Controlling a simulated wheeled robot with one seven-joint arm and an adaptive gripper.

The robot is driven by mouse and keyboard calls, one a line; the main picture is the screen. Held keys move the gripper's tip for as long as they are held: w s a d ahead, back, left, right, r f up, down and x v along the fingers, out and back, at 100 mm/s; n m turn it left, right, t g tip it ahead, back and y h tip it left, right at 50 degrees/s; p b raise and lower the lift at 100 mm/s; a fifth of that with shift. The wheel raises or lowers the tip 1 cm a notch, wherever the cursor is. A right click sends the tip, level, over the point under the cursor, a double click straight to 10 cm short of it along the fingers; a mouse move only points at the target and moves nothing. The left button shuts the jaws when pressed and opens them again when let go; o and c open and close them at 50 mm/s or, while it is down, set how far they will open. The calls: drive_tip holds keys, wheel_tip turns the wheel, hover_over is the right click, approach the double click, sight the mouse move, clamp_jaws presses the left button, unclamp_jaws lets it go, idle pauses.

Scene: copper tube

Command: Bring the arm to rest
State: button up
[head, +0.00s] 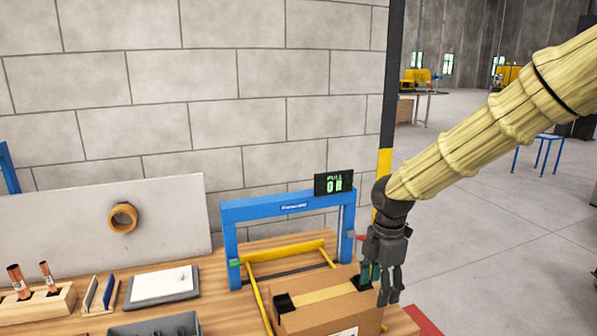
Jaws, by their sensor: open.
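My gripper (382,276) is at the right of the workbench, pointing down, with its dark fingers spread and nothing seen between them. Its fingers overlap the right end of a cardboard box (312,308) in the head view. I cannot tell whether they touch it. My arm, in a yellowish sleeve, reaches in from the upper right. The box has a tan tape strip and a dark piece at its left top edge.
A blue frame (290,207) with a small display (333,182) stands behind the box, with yellow bars (288,252). Copper tubes (18,280) stand in a wooden block (38,305) at left. A white pad (163,283) and grey tray (160,325) lie between. Open floor (480,240) lies right.

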drive_tip(key=s+a+f+m+y+b, duration=0.1)
drive_tip(key=s+f+m, duration=0.2)
drive_tip(key=f, duration=0.6)
drive_tip(key=s+a+f+m+b, duration=0.1)
drive_tip(key=s+f+m, duration=0.2)
drive_tip(key=f, duration=0.7)
drive_tip(key=s+a+f+m+y+b, duration=0.1)
drive_tip(key=s+f+m, duration=0.2)
drive_tip(key=f, duration=0.6)
drive_tip(key=s+d+f+m+h+b, duration=0.1)
drive_tip(key=s+d+f+m, duration=0.2)
drive_tip(key=s+f+m, duration=0.3)
drive_tip(key=s+d+f+m+h+b, duration=0.1)
drive_tip(key=s+d+f+m, duration=0.3)
drive_tip(key=s+f, duration=1.1)
drive_tip(key=s+m+b, duration=0.1)
drive_tip(key=s+m, duration=0.2)
drive_tip(key=s, duration=0.1)
drive_tip(key=shift+s+d+f, duration=0.2)
drive_tip(key=shift+s+f, duration=0.1)
drive_tip(key=shift+f, duration=0.05)
